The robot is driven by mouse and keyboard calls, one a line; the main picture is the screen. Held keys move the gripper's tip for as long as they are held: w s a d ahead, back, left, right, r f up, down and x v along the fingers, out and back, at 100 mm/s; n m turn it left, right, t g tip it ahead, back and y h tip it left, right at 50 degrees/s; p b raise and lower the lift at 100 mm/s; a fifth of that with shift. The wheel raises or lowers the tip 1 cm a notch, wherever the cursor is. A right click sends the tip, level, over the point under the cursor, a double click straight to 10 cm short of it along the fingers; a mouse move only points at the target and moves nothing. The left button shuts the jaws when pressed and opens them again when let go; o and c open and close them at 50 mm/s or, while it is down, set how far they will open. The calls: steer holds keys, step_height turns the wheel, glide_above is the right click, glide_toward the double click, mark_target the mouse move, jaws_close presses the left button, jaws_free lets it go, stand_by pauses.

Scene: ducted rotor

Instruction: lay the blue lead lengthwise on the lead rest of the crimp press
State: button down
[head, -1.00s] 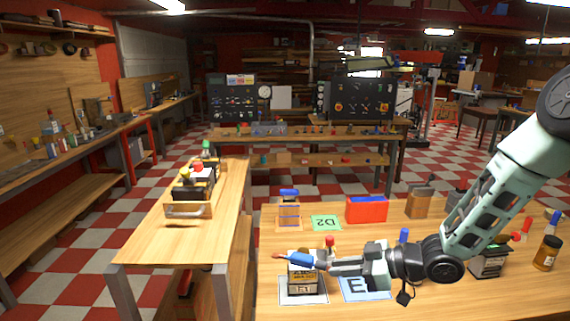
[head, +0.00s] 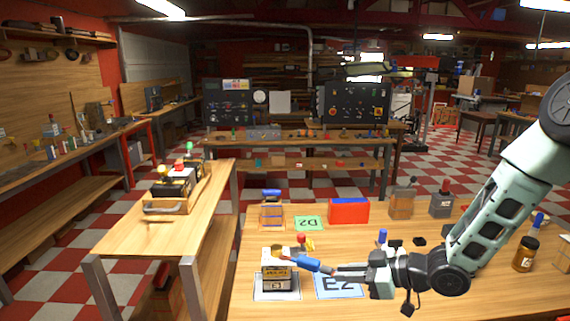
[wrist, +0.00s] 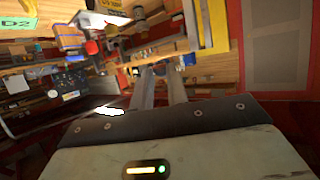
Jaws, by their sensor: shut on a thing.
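The blue lead (head: 314,265) is in my gripper (head: 338,271), its reddish tip pointing left in the head view. My gripper is shut on its right end and holds it above the near bench, over the E2 pad (head: 338,287). A cream-and-black machine (head: 278,278) stands on the E1 pad, just left of the lead; it looks like the crimp press. The lead's tip appears by the machine's upper right edge; I cannot tell whether they touch. The lead rest cannot be made out. In the wrist view my fingers (wrist: 162,86) show, but the lead is unclear.
A red-knobbed thing (head: 301,240) stands behind the lead. A blue upright piece (head: 382,237) stands behind my gripper. Farther back are a D2 pad (head: 309,223), a red box (head: 348,211) and a wooden holder (head: 272,211). A jar (head: 525,254) stands at right.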

steer(key=w+d+f+m+t+h+b, duration=0.2)
steer(key=d+f+m+t+h+b, duration=0.3)
steer(key=d+f+m+t+h, duration=0.5)
steer(key=s+d+f+m+g+h, duration=0.2)
steer(key=s+d, duration=0.4)
steer(key=d, duration=0.2)
steer(key=shift+s+f+m, duration=0.2)
steer(key=shift+f+m, duration=0.1)
steer(key=shift+f, duration=0.1)
